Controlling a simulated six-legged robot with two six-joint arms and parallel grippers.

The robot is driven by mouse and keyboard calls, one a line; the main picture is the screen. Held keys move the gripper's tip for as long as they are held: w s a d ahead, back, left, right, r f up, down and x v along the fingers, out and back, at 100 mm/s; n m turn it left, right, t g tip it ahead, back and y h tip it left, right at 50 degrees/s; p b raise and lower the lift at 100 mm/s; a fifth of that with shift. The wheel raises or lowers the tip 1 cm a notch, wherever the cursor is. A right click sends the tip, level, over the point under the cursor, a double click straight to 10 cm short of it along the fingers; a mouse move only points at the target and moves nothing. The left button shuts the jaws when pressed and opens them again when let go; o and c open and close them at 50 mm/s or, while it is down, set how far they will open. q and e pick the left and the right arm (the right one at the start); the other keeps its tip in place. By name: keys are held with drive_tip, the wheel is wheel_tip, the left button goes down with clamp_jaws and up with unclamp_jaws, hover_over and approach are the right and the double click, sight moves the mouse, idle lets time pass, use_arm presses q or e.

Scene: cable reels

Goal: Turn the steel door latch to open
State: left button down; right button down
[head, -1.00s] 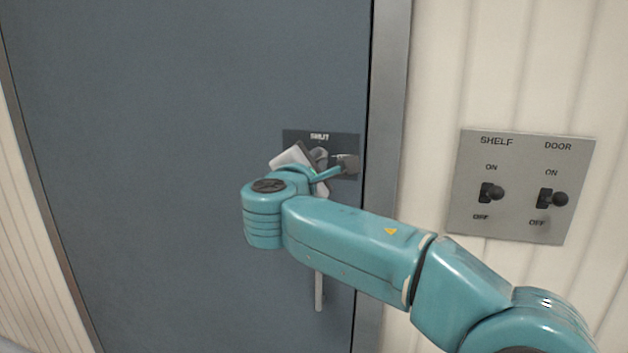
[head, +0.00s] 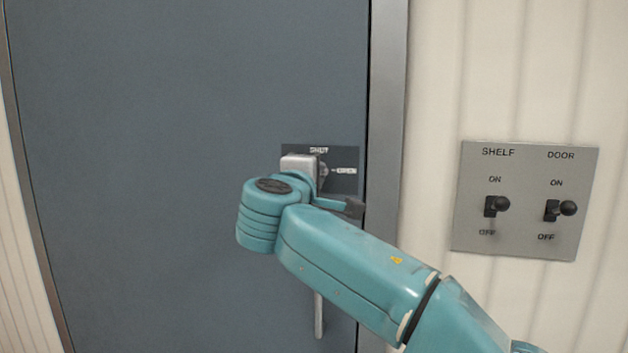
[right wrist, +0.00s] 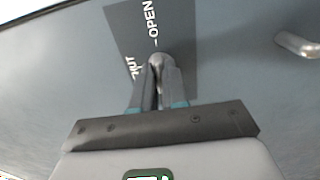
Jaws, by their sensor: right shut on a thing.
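The steel latch (right wrist: 158,62) is on a dark plate (head: 347,158) marked SHUT above and OPEN to the right in the head view. My right gripper (right wrist: 157,85) is shut on the latch, with one finger on each side of it in the right wrist view. In the head view my gripper and wrist cover most of the latch, so its exact angle is hard to tell. The blue-grey door (head: 180,130) looks closed against its frame. My left gripper is not in view.
A vertical door handle (head: 319,316) is below the latch, partly behind my right arm. A grey switch panel (head: 475,245) marked SHELF and DOOR is on the ribbed wall to the right. The metal door frame (head: 387,110) stands between.

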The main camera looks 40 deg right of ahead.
idle(0.4)
drive_tip(key=c, duration=1.2)
unclamp_jaws()
drive_tip(key=shift+o, duration=0.2)
drive_tip(key=b+v, duration=0.2)
drive_tip(key=v, duration=1.4)
drive_tip(key=shift+a, duration=0.15)
